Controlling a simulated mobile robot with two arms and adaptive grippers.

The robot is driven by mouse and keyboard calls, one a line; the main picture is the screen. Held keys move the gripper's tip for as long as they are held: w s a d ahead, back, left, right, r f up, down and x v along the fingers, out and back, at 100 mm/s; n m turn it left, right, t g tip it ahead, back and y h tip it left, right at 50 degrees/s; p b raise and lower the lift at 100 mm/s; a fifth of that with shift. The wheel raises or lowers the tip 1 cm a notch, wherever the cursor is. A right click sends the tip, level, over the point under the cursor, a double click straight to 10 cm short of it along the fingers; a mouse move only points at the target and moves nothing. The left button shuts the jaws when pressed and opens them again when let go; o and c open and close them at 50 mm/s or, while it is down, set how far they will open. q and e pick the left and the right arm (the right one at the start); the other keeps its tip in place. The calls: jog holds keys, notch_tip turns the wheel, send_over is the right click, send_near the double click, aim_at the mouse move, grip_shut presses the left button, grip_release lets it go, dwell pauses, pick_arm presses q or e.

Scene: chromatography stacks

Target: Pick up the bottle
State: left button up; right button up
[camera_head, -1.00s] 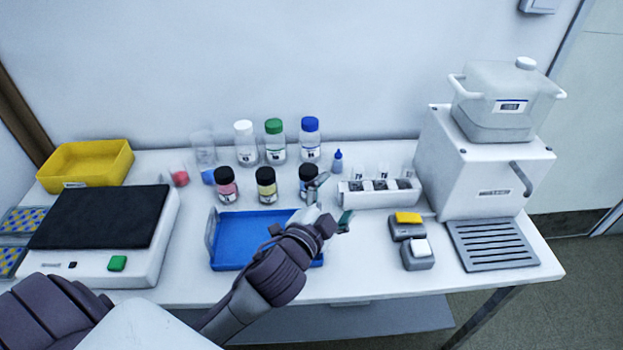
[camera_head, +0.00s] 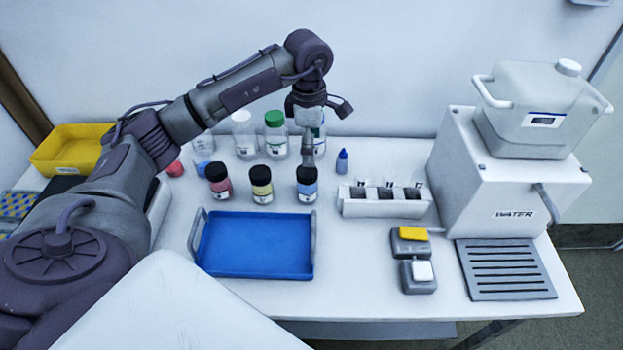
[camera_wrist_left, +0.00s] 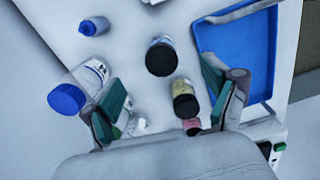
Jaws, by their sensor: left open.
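Several bottles stand on the white bench. In front are three black-capped ones: pink (camera_head: 219,188), yellow (camera_head: 261,190) and blue (camera_head: 307,192). Behind them are a clear bottle (camera_head: 244,146), a green-capped bottle (camera_head: 276,143) and a blue-capped bottle (camera_wrist_left: 93,73), mostly hidden by my arm in the head view. My left gripper (camera_head: 308,150) points down just above and behind the blue black-capped bottle. In the left wrist view my left gripper (camera_wrist_left: 164,92) is open, with nothing held; that black-capped bottle (camera_wrist_left: 160,56) is ahead of the fingers, apart from them. My right gripper is not in view.
A blue tray (camera_head: 254,245) lies empty in front of the bottles. A white rack (camera_head: 382,206), small blue dropper bottle (camera_head: 342,162) and button boxes (camera_head: 412,262) are to the right, then the water unit (camera_head: 510,185). A yellow bin (camera_head: 72,150) is at left.

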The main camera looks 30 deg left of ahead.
aim_at(308, 171)
pick_arm(q)
jog(key=f, duration=0.5)
jog(key=a+f+p, duration=0.1)
jog(key=f, duration=0.2)
jog(key=shift+s+f, duration=0.1)
jog(key=shift+f+p, duration=0.65)
jog(key=shift+f, duration=2)
jog(key=shift+r, duration=0.1)
jog(key=c, duration=1.4)
